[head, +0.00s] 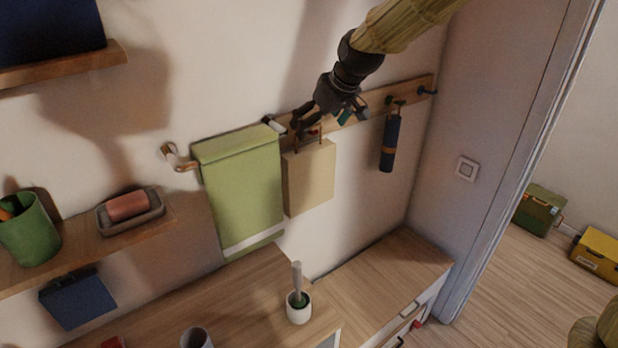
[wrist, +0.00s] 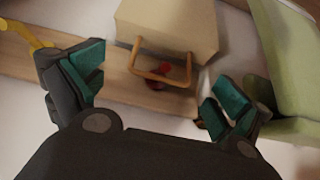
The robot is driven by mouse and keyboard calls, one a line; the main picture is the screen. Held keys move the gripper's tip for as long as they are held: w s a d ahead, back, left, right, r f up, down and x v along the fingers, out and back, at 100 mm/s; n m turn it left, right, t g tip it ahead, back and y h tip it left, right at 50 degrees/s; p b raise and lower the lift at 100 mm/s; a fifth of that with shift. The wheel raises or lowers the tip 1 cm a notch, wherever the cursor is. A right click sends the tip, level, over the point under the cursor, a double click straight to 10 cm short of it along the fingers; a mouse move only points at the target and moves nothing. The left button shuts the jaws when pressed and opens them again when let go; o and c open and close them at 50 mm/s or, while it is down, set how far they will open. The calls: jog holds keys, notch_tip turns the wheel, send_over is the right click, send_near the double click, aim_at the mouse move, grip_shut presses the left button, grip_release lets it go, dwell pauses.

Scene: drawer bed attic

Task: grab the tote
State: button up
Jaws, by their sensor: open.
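The tote is a beige, boxy bag (head: 309,178) hanging by its handle from the wooden hook rail on the wall, just right of a green towel. In the wrist view, the tote (wrist: 168,24) shows at the top, with its brown handle (wrist: 160,72) looped by a dark red peg. My gripper (head: 318,123) is at the rail, close above the tote. In the wrist view, my gripper (wrist: 155,95) is open, its teal-padded fingers apart on either side of the handle. I cannot tell how deep the handle lies between them.
The green towel (head: 240,185) hangs close left of the tote. A dark blue cylinder (head: 390,143) hangs right of it on the rail (head: 415,90). A wooden cabinet top (head: 390,270) and a small potted item (head: 298,303) lie below. The wall between tote and cylinder is bare.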

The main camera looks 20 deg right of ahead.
aim_at(311, 134)
jog(key=shift+p+x, duration=0.85)
jog(key=shift+x, duration=1.65)
jog(key=shift+a, duration=0.2)
jog(key=shift+c, duration=0.2)
jog(key=c, duration=1.3)
jog(key=shift+c, duration=0.8)
jog(key=shift+r, duration=0.1)
